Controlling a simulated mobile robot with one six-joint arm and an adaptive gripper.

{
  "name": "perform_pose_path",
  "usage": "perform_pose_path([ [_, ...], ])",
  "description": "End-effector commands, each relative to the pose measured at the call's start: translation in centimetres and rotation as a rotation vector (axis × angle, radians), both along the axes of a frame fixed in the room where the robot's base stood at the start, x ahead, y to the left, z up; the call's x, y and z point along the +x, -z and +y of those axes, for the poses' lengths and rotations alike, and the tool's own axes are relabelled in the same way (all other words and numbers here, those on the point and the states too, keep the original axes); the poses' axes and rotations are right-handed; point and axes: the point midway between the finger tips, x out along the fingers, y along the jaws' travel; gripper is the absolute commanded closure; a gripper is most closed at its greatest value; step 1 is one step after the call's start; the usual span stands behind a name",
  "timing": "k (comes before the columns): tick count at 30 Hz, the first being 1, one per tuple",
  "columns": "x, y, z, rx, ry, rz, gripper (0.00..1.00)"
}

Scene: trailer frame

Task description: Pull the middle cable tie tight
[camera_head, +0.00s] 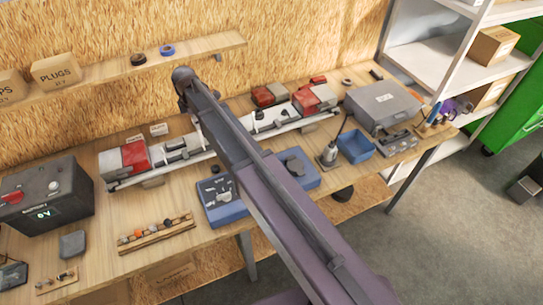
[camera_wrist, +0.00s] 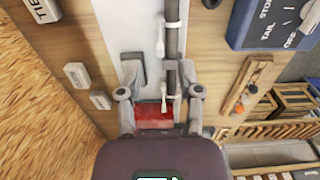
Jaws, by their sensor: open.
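The white frame beam (camera_wrist: 125,25) runs up the wrist view with a dark cable (camera_wrist: 172,55) along it. One white cable tie (camera_wrist: 173,24) crosses the cable near the top, with a pale tail (camera_wrist: 160,42) beside it. Another white tie (camera_wrist: 170,97) sits lower on the cable, close to the red lamp block (camera_wrist: 155,116). My gripper (camera_wrist: 160,94) is open, its fingers apart on either side of the beam around the lower tie; contact cannot be told. In the head view my arm hides the middle of the beam (camera_head: 210,152), and the gripper is not clear there.
A blue switch box (camera_head: 217,200) and a wooden strip of small parts (camera_head: 156,234) lie in front of the beam. A black battery unit (camera_head: 45,195) stands left. A blue tray (camera_head: 356,147) and grey case (camera_head: 382,103) are right. Bare bench lies around the strip.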

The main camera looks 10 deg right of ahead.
Motion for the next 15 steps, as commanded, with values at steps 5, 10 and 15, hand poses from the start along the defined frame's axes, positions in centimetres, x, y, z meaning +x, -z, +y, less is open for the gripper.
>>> perform_pose_path([
  [5,0.0,-2.0,0.0,0.0,0.0,0.0,0.54],
  [10,0.0,-3.4,0.0,0.0,0.0,0.0,0.54],
  [15,0.0,-4.8,0.0,0.0,0.0,0.0,0.54],
])
